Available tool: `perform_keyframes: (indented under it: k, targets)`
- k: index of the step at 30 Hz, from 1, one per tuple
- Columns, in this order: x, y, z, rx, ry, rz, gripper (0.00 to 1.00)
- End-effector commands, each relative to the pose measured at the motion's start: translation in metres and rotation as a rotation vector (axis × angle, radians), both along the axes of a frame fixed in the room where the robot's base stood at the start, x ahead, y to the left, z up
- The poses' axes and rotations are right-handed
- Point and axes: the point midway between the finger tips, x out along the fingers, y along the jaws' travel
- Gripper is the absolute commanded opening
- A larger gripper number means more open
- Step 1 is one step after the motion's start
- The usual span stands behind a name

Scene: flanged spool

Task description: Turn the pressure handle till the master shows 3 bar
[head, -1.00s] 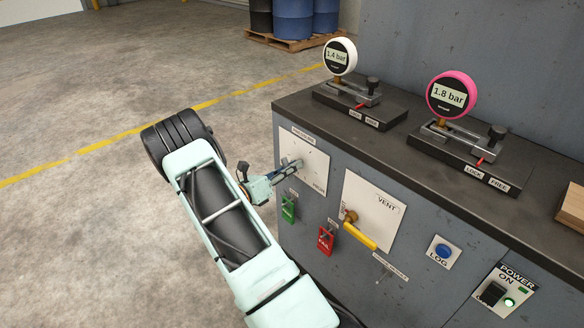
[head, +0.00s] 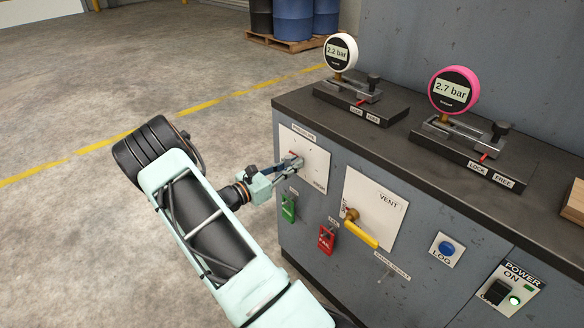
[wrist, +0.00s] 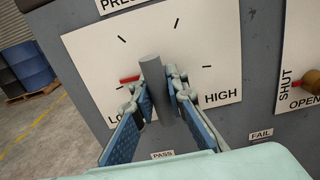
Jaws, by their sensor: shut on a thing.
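The pressure handle is a grey bar (wrist: 154,88) on a white dial plate (wrist: 215,45) marked LOW and HIGH, on the bench front. A red pointer (wrist: 130,79) shows at its left. My gripper (wrist: 160,98) is shut on the bar, one finger on each side; in the head view my gripper (head: 288,167) reaches the plate from the left. The white gauge (head: 341,52) on the bench top reads 2.2 bar. The pink gauge (head: 452,91) to its right reads 2.7 bar. No label tells me which gauge is the master.
A yellow vent lever (head: 361,234) sits right of the dial plate. Green (head: 288,208) and red (head: 326,239) tags hang below. A blue LOG button (head: 445,248) and a power switch (head: 495,291) are further right. Open floor lies left of the bench.

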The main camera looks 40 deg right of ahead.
Motion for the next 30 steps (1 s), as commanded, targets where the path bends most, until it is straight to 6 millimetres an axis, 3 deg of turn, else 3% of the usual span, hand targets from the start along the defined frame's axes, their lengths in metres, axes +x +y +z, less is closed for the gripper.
perform_keyframes:
  k: [30]
  targets:
    - [-0.0012, -0.0001, -0.0038, 0.073, -0.94, -0.003, 0.0]
